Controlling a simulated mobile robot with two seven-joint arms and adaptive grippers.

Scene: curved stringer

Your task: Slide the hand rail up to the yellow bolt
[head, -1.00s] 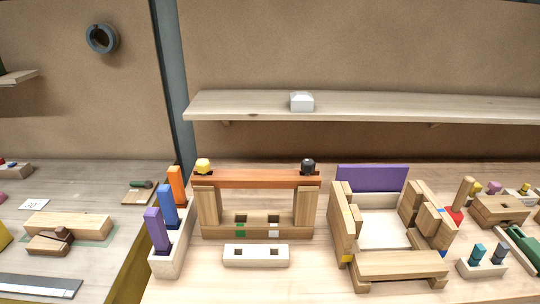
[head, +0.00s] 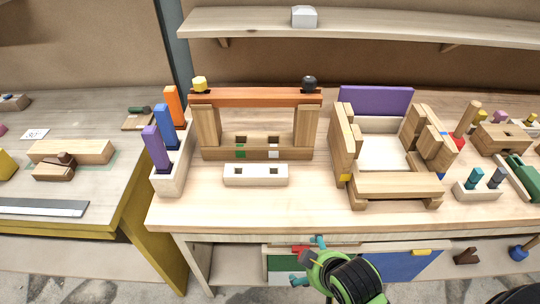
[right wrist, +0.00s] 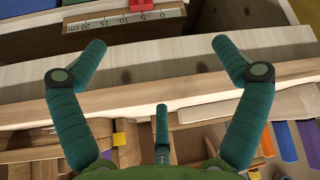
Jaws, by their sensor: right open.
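A reddish-brown rail (head: 258,97) lies level across the top of two wooden posts near the back of the bench. A yellow bolt (head: 200,84) stands at its left end and a black bolt (head: 310,83) near its right end. In the head view my right gripper (head: 308,262) is low in front of the bench's front edge, well below and apart from the rail. In the right wrist view its teal fingers (right wrist: 158,48) are spread wide with nothing between them. My left gripper is not in view.
A white block with two holes (head: 255,175) lies in front of the posts. A rack of coloured pegs (head: 172,178) stands left. A wooden assembly with a purple panel (head: 375,101) stands right. A shelf (head: 380,25) runs behind. The bench's front strip (head: 250,212) is clear.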

